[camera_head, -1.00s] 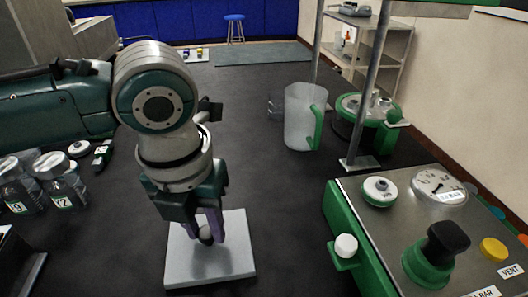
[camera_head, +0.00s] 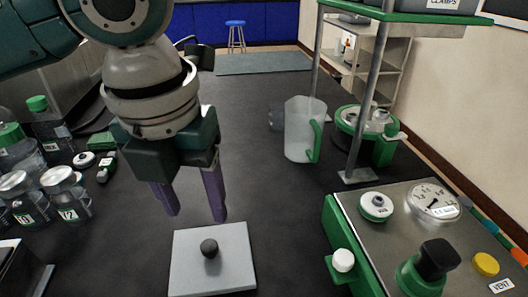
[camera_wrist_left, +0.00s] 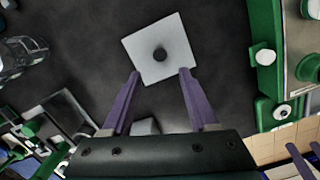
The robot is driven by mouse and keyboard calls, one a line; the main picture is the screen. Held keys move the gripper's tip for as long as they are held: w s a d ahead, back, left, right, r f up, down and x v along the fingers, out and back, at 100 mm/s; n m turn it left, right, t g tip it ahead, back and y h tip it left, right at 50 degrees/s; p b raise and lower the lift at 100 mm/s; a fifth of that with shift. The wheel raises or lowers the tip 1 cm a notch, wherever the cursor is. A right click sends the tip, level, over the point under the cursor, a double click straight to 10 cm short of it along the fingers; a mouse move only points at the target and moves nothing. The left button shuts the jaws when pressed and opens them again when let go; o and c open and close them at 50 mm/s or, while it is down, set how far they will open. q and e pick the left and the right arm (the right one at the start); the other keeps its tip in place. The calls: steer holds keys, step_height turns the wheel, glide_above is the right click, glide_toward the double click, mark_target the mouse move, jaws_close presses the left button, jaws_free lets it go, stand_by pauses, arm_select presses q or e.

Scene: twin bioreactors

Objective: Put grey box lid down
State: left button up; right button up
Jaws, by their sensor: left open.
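The grey box lid (camera_head: 190,275) is a flat light-grey square with a dark round knob (camera_head: 209,248) in its middle. It lies flat on the dark bench top at the lower middle of the head view. It also shows in the left wrist view as a pale square (camera_wrist_left: 143,45) beyond the fingertips. My left gripper (camera_head: 196,217) is above the lid and apart from it. Its two purple fingers are spread with nothing between them. In the left wrist view the open fingers (camera_wrist_left: 160,72) point toward the lid. My right gripper does not clearly show in the head view.
A green-sided control panel (camera_head: 400,225) with knobs and a gauge stands right of the lid. A clear jug (camera_head: 303,130) with a green handle and a metal post (camera_head: 368,100) stand behind. Lidded jars (camera_head: 66,190) stand at left. Dark bench between is clear.

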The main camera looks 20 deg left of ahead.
arm_select(q)
steer(key=s+d+n+t+h, duration=0.25)
steer(key=s+d+n, duration=0.5)
steer(key=n, duration=0.75)
steer(key=s+a+f+n+y, duration=0.2)
steer(key=s+a+n, duration=0.4)
steer(key=n, duration=1)
steer(key=shift+s+a+f+n, duration=0.35)
steer(key=shift+a+f, duration=0.15)
steer(key=shift+a, duration=0.65)
